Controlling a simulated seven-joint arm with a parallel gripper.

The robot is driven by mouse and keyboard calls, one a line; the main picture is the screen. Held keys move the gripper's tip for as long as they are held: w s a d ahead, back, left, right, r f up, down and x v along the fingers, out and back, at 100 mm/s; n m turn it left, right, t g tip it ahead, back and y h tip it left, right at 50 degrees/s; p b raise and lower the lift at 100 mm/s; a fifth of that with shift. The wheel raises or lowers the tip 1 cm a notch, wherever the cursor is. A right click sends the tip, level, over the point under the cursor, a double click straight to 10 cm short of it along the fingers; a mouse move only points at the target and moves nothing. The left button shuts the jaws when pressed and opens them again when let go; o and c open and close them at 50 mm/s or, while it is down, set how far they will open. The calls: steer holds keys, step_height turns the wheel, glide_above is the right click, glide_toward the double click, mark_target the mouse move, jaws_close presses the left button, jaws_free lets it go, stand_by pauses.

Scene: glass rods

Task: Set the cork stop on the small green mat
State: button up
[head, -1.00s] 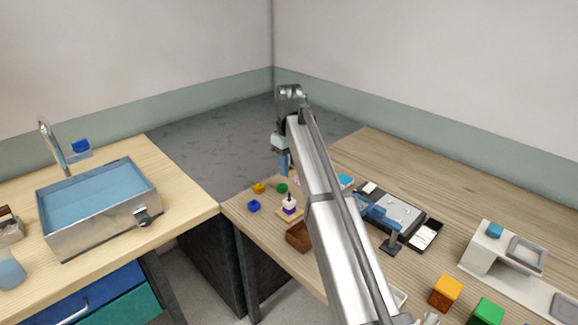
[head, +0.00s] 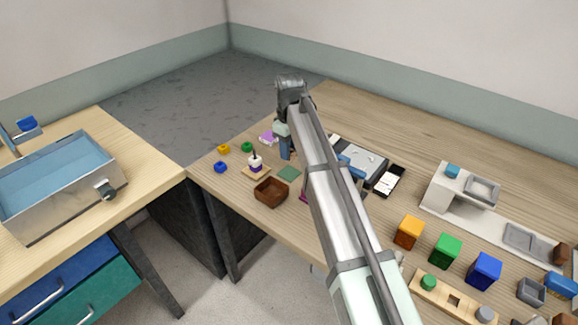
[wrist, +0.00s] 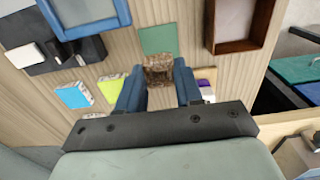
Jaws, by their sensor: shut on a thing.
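The cork stop (wrist: 158,71) is a speckled brown block between the blue fingers of my gripper (wrist: 158,86) in the wrist view. My gripper is shut on it. The small green mat (wrist: 158,39) lies flat on the wooden table, just beyond the cork in that view, and looks bare where it shows. In the head view the mat (head: 289,173) is just below and right of my gripper (head: 286,150). The cork cannot be made out in the head view. I cannot tell how high it is above the table.
A brown open box (head: 270,193) stands near the mat, at the table's front edge. A small stand with a white and purple piece (head: 255,164) is left of the mat. A dark tray (head: 362,160) lies right, partly behind my arm. Cyan (wrist: 74,95) and yellow-green (wrist: 110,87) blocks lie left of the fingers.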

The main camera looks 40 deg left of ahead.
mark_target(289, 173)
steer(key=shift+f, duration=3.3)
steer(key=shift+f, duration=0.15)
steer(key=o, duration=1)
step_height(289, 173, up, 12)
steer(key=shift+r, duration=0.2)
